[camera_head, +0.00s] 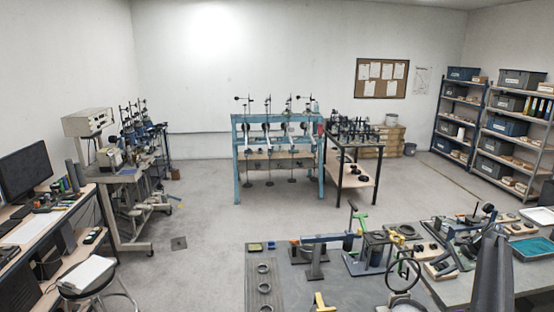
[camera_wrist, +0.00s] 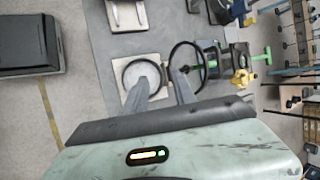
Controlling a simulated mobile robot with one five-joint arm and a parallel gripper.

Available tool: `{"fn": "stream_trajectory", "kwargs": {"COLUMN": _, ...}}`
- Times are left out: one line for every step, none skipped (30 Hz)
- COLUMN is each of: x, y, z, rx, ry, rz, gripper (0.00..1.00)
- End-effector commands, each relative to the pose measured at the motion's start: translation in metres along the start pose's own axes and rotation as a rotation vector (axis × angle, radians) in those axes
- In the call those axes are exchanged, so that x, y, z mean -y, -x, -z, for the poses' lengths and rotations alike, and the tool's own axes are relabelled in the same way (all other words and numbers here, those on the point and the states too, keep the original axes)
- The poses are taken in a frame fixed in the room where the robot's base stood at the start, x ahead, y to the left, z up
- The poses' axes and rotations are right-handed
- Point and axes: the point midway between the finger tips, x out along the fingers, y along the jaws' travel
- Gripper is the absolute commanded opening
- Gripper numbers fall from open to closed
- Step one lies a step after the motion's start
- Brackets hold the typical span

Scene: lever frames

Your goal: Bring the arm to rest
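My gripper (camera_wrist: 160,79) shows in the wrist view as two grey fingers with a clear gap between their tips, and nothing is held in the gap. In the picture, the fingertips lie over a pale square plate with a dark ring (camera_wrist: 129,68) and beside a black hoop (camera_wrist: 205,72). I cannot tell the height of the fingers above them. The pale green housing of my wrist (camera_wrist: 215,150) fills the bottom of the wrist view. I cannot make out the gripper in the head view.
A grey workbench (camera_head: 340,290) crowded with lever frames fills the front right in the head view. A blue frame (camera_head: 237,160) and a dark table (camera_head: 350,183) stand further back. Shelves (camera_head: 462,118) line the right side, and a desk (camera_head: 40,235) is at left. Open floor (camera_head: 195,215) lies between.

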Motion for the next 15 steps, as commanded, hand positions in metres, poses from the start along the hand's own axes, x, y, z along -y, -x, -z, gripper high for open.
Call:
{"fn": "stream_trajectory", "kwargs": {"x": 0.0, "y": 0.0, "z": 0.0, "rx": 0.0, "ry": 0.0, "rz": 0.0, "gripper": 0.33}}
{"fn": "stream_trajectory", "kwargs": {"x": -0.001, "y": -0.003, "z": -0.002, "rx": 0.0, "ry": 0.005, "rz": -0.002, "gripper": 0.33}}
{"fn": "stream_trajectory", "kwargs": {"x": -0.004, "y": -0.012, "z": -0.009, "rx": 0.0, "ry": 0.022, "rz": -0.012, "gripper": 0.33}}
{"fn": "stream_trajectory", "kwargs": {"x": -0.005, "y": -0.017, "z": -0.013, "rx": -0.001, "ry": 0.033, "rz": -0.018, "gripper": 0.33}}
{"fn": "stream_trajectory", "kwargs": {"x": -0.006, "y": -0.02, "z": -0.017, "rx": -0.002, "ry": 0.043, "rz": -0.024, "gripper": 0.33}}
{"fn": "stream_trajectory", "kwargs": {"x": -0.008, "y": -0.026, "z": -0.023, "rx": -0.002, "ry": 0.058, "rz": -0.031, "gripper": 0.33}}
{"fn": "stream_trajectory", "kwargs": {"x": -0.009, "y": -0.031, "z": -0.027, "rx": -0.003, "ry": 0.071, "rz": -0.038, "gripper": 0.33}}
{"fn": "stream_trajectory", "kwargs": {"x": -0.011, "y": -0.036, "z": -0.032, "rx": -0.003, "ry": 0.083, "rz": -0.044, "gripper": 0.33}}
{"fn": "stream_trajectory", "kwargs": {"x": -0.013, "y": -0.042, "z": -0.038, "rx": -0.004, "ry": 0.1, "rz": -0.054, "gripper": 0.33}}
{"fn": "stream_trajectory", "kwargs": {"x": -0.015, "y": -0.049, "z": -0.044, "rx": -0.005, "ry": 0.115, "rz": -0.062, "gripper": 0.33}}
{"fn": "stream_trajectory", "kwargs": {"x": -0.017, "y": -0.054, "z": -0.049, "rx": -0.005, "ry": 0.131, "rz": -0.069, "gripper": 0.33}}
{"fn": "stream_trajectory", "kwargs": {"x": -0.019, "y": -0.062, "z": -0.058, "rx": -0.005, "ry": 0.153, "rz": -0.081, "gripper": 0.33}}
{"fn": "stream_trajectory", "kwargs": {"x": -0.022, "y": -0.07, "z": -0.065, "rx": -0.006, "ry": 0.172, "rz": -0.091, "gripper": 0.33}}
{"fn": "stream_trajectory", "kwargs": {"x": -0.024, "y": -0.076, "z": -0.071, "rx": -0.007, "ry": 0.191, "rz": -0.101, "gripper": 0.33}}
{"fn": "stream_trajectory", "kwargs": {"x": -0.028, "y": -0.087, "z": -0.082, "rx": -0.007, "ry": 0.221, "rz": -0.115, "gripper": 0.33}}
